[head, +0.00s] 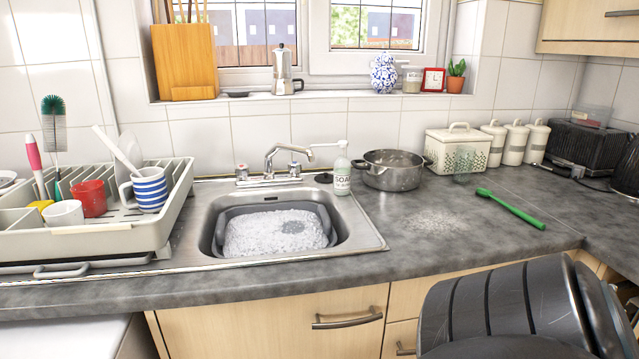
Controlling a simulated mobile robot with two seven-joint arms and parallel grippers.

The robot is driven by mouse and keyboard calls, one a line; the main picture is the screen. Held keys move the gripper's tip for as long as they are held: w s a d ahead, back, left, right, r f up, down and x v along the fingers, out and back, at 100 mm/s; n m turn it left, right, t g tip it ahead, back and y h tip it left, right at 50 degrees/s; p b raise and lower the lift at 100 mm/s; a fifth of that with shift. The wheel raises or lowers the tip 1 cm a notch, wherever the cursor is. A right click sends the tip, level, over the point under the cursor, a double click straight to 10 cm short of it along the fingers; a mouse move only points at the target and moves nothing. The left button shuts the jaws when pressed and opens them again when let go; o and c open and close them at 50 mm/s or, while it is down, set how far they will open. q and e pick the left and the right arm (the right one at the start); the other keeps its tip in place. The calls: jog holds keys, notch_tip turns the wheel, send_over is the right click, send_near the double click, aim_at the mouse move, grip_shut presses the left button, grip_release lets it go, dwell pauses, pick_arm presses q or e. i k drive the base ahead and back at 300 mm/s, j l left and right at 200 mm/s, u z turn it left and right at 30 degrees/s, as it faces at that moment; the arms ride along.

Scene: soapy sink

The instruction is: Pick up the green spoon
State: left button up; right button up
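A long green utensil (512,209) lies on the grey worktop at the right, well right of the sink. Its small rounded end points to the back left and its handle runs towards the front right. It looks like the green spoon, but its head is too small to tell for sure. Nothing is on top of it. Neither of my grippers shows in the head view.
The sink (372,240) holds a grey basin of suds. A pot (392,171), soap bottle (342,172) and white bread bin (457,150) stand behind. Foam (432,222) lies left of the utensil. A dish rack (95,235) is at left. A large dark shape (500,310) blocks the lower right.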

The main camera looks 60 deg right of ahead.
aim_at(482, 192)
jog(key=z, duration=2.95)
